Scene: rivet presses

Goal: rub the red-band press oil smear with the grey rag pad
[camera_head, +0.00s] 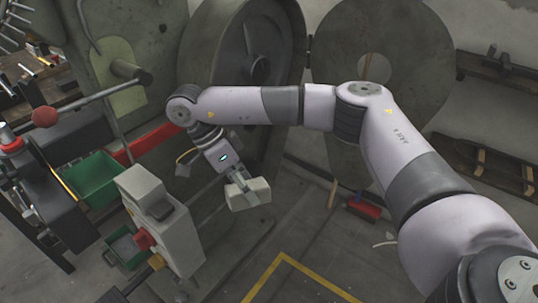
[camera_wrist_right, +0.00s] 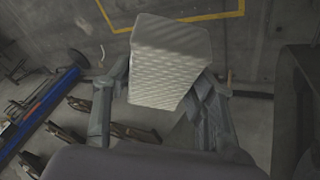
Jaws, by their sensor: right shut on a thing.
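My right gripper (camera_head: 242,187) is shut on the pale grey rag pad (camera_head: 261,191) and holds it in the air, in front of the press and to the right of a control box. In the right wrist view the pad (camera_wrist_right: 168,62) sits between the two fingers (camera_wrist_right: 163,85), its ribbed face showing. The red-band press (camera_head: 125,40) is the large grey-green machine at the upper left. Its red band (camera_head: 155,142) runs low across it, partly behind the control box. I cannot make out the oil smear. My left gripper is out of view.
The grey control box (camera_head: 165,222) with a red button stands close left of the pad. A green bin (camera_head: 88,178) and a red-knobbed lever (camera_head: 45,117) are further left. A red brush (camera_head: 364,207) lies on the floor at right. Yellow-lined floor (camera_head: 285,262) is open in front.

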